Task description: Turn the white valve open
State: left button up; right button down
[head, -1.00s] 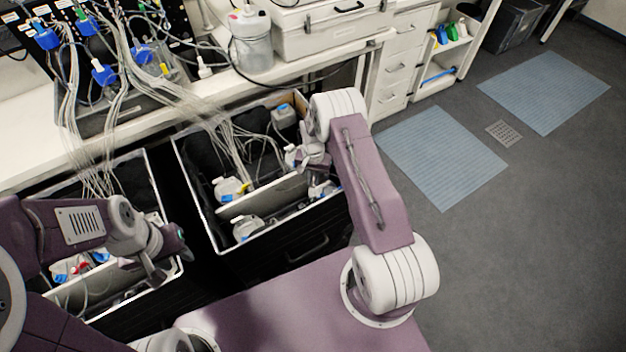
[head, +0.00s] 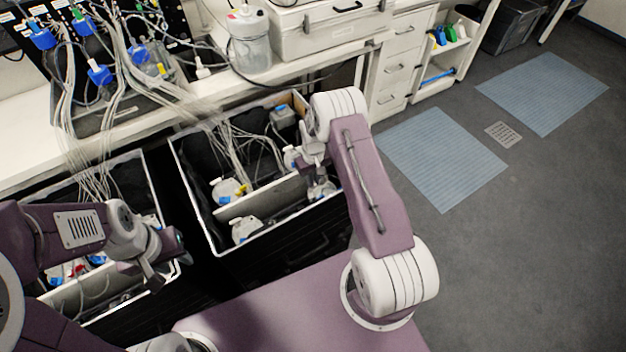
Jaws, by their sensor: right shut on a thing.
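My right gripper (head: 304,164) reaches down into the right open drawer (head: 203,215), near its right end. It is shut on a small white part, mostly hidden by the gripper and wrist; I cannot tell whether this is the white valve. A white-capped bottle (head: 321,188) stands just below the gripper in the picture. My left gripper (head: 168,270) hangs over the front right edge of the left open drawer (head: 100,309). Its fingers look apart, with nothing seen between them.
More bottles (head: 228,190) stand in the right drawer, with a divider (head: 262,197) and bundles of clear tubing. Blue connectors (head: 100,75) and a capped jar (head: 249,40) are on the bench above. The floor to the right, with blue mats (head: 445,155), is clear.

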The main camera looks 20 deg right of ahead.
dwell(0.4)
jog(key=c, duration=1.7)
grip_release()
jog(key=shift+c, duration=0.2)
notch_tip(320, 180, up, 9)
jog(key=shift+r, duration=0.1)
